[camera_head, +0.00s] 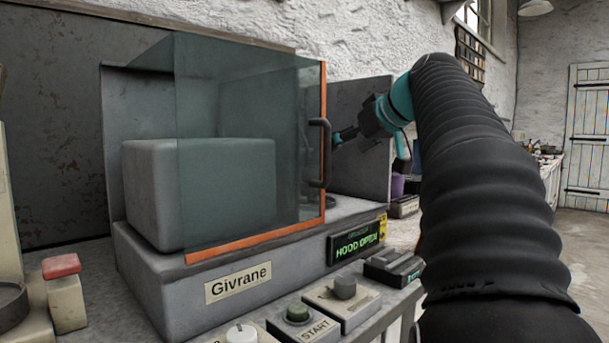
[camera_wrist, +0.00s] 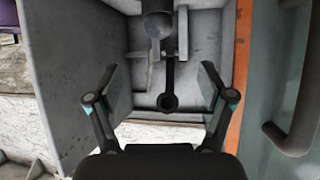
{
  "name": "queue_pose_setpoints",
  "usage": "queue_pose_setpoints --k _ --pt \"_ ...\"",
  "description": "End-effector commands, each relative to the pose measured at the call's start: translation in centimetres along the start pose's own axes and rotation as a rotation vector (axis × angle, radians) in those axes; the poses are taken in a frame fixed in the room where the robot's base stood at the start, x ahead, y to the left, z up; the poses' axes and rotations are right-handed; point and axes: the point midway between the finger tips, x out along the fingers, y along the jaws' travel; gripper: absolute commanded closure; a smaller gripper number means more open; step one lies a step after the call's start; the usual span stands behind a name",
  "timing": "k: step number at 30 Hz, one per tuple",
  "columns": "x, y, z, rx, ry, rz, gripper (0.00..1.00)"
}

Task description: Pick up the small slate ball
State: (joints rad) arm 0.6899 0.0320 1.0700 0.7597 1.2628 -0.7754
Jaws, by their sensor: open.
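A small grey ball (camera_wrist: 158,25), the likely slate ball, shows at the top of the wrist view. It sits against a dark cylindrical part, above a dark rod that ends in a ring (camera_wrist: 167,102). My gripper (camera_wrist: 162,82) is open, with its two fingers apart and nothing between them. The ball is beyond the fingertips and apart from them. In the head view, my gripper (camera_head: 343,137) is by the open side of the grey Givrane machine (camera_head: 160,262), close to the hood's dark handle. I cannot make out the ball in the head view.
A glass hood (camera_head: 225,150) with an orange edge stands on the machine; its handle (camera_wrist: 298,130) is close on the right in the wrist view. The display (camera_head: 356,242) reads "HOOD OPEN". A START button (camera_head: 298,312) is in front. Grey walls flank my gripper.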

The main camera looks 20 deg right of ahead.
Motion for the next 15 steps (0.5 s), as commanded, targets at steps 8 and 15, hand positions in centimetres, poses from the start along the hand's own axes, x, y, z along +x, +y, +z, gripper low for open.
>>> queue_pose_setpoints --k 8,15 --pt "2.4 0.0 0.1 0.001 -0.001 -0.002 0.19" --pt "6.6 0.1 0.1 0.002 -0.002 0.000 0.19"
